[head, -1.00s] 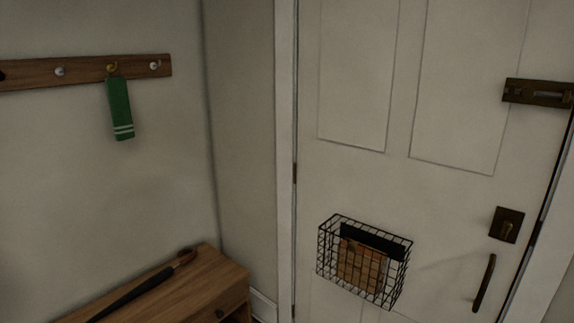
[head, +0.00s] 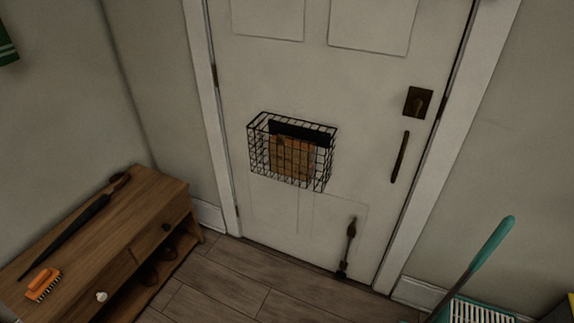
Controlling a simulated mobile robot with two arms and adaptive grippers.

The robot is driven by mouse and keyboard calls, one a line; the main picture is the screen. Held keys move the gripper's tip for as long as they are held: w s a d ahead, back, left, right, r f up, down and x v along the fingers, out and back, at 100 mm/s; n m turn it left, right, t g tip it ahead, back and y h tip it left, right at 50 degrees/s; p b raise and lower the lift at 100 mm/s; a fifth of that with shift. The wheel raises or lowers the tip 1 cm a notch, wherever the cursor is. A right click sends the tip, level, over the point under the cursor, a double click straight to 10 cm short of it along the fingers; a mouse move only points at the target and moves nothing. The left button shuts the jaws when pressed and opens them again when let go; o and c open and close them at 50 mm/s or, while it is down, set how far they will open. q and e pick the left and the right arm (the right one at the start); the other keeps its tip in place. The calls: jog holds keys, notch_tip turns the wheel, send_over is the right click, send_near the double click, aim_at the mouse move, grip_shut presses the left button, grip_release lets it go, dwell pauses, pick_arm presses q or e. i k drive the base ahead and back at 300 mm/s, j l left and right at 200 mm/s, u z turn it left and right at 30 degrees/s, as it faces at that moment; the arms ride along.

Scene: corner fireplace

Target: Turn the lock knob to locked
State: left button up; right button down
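The lock knob (head: 421,103) is a small dark bronze turn piece on a square dark plate (head: 411,94), at the right side of the white door (head: 350,80). It looks roughly upright with a slight tilt; which setting that is, I cannot tell. A dark bar handle (head: 400,157) is on the door just below the plate. The door looks closed in its frame. Neither of my grippers shows in the head view.
A wire basket (head: 258,158) with papers hangs on the door. A bronze bolt-like fitting (head: 350,240) is low on the door. A wooden bench (head: 120,225) holds an umbrella (head: 75,232) and an orange brush (head: 43,284). A teal-handled tool (head: 490,245) stands at right. Floor before the door is clear.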

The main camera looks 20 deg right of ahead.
aim_at(417, 104)
jog(key=z, duration=1.3)
